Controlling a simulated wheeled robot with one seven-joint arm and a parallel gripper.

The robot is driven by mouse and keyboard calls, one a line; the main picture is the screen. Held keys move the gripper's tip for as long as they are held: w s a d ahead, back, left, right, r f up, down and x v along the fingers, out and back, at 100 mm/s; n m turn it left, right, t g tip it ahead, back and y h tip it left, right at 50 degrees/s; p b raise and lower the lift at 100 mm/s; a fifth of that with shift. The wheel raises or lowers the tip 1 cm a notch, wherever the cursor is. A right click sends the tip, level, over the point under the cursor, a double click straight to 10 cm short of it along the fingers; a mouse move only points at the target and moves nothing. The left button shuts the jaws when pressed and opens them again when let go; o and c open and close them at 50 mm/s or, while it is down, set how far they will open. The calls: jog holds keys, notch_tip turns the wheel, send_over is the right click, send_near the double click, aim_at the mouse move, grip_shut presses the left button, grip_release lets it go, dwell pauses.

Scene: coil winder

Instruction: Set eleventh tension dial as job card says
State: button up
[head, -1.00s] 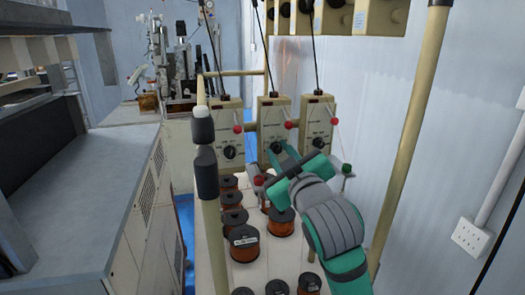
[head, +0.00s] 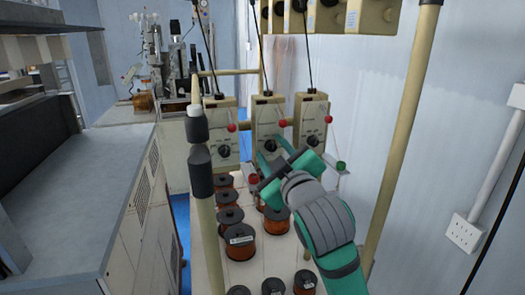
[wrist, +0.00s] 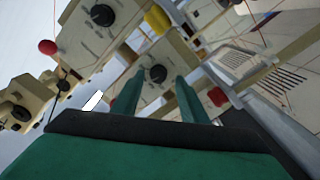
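Three beige tension units with round black dials stand in a row in the head view: a left dial (head: 224,152), a middle dial (head: 270,146) and a right dial (head: 312,140). My gripper (head: 276,156) is at the middle unit, with its teal fingers reaching toward that dial from below. In the wrist view the fingers of my gripper (wrist: 156,84) are apart, with a dial (wrist: 157,73) centred just beyond the gap. I cannot tell whether the fingers touch it. Another dial (wrist: 102,15) shows at upper left. The dial markings are too small to read, and no job card is legible.
Red balls (head: 283,124) and thin wires stand beside the units. Copper wire spools (head: 240,241) stand below on a pale bench. A beige post (head: 203,190) rises at left front, another (head: 405,140) at right. A wall socket (head: 465,233) is at right.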

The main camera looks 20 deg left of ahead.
jog(key=shift+d, duration=0.2)
jog(key=v, duration=1)
jog(key=shift+s+d, duration=0.2)
jog(key=shift+s, duration=0.1)
jog(key=w+a+m, duration=0.2)
jog(key=w, duration=0.1)
jog(key=w+a+m, duration=0.2)
jog(key=w+m, duration=0.1)
jog(key=w+a+m, duration=0.1)
jog(key=w+m, duration=0.2)
jog(key=shift+w+a+f, duration=0.15)
jog(key=shift+a+f, duration=0.05)
jog(key=shift+a, duration=0.2)
